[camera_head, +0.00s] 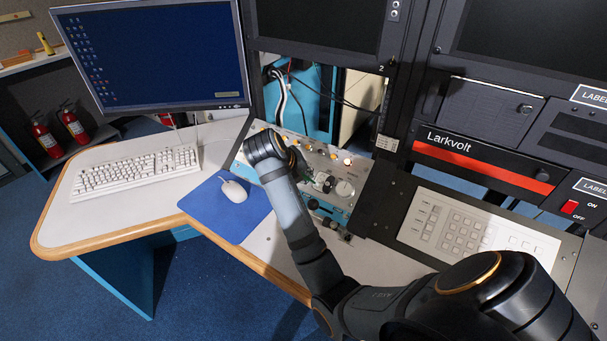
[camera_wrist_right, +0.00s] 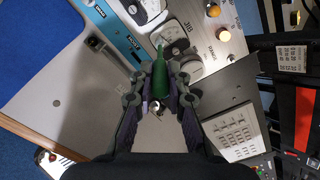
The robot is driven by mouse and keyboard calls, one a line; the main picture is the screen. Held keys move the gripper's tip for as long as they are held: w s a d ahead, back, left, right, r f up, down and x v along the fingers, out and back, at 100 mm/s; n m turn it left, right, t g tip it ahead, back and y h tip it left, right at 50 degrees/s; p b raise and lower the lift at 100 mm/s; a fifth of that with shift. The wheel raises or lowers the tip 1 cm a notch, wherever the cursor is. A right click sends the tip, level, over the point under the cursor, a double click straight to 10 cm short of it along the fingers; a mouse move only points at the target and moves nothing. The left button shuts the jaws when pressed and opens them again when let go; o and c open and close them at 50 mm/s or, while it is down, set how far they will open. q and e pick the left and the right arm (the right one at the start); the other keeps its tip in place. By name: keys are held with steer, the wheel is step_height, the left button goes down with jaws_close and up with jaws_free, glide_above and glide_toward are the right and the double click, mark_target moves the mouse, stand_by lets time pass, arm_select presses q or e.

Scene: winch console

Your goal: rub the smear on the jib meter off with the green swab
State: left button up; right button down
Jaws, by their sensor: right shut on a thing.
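My right gripper (camera_head: 324,182) is over the console panel (camera_head: 361,168), and its fingers also show in the wrist view (camera_wrist_right: 160,88). It is shut on the green swab (camera_wrist_right: 160,72), whose thin tip points at the panel. In the wrist view the panel carries a "JIB" label just right of the swab tip. I cannot make out a smear, nor tell whether the tip touches the panel. My left gripper is not in view.
Knobs and lit buttons stand on the panel. Left of it are a blue mat (camera_head: 220,222) with a mouse (camera_head: 233,191), a keyboard (camera_head: 135,172) and a monitor (camera_head: 155,55). A keypad (camera_head: 465,229) and the Larkvolt rack unit (camera_head: 480,165) are at right.

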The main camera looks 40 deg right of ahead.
steer(key=shift+s+a+f, duration=0.15)
steer(key=shift+a+f, duration=0.15)
steer(key=shift+f, duration=0.05)
steer(key=shift+r, duration=0.15)
steer(key=shift+w+d+r, duration=0.2)
steer(key=shift+d+r, duration=0.05)
steer(key=shift+d, duration=0.15)
steer(key=shift+d+r, duration=0.1)
steer(key=shift+w+d+r, duration=0.15)
steer(key=shift+d+r, duration=0.05)
steer(key=shift+d, duration=0.1)
steer(key=shift+a, duration=0.1)
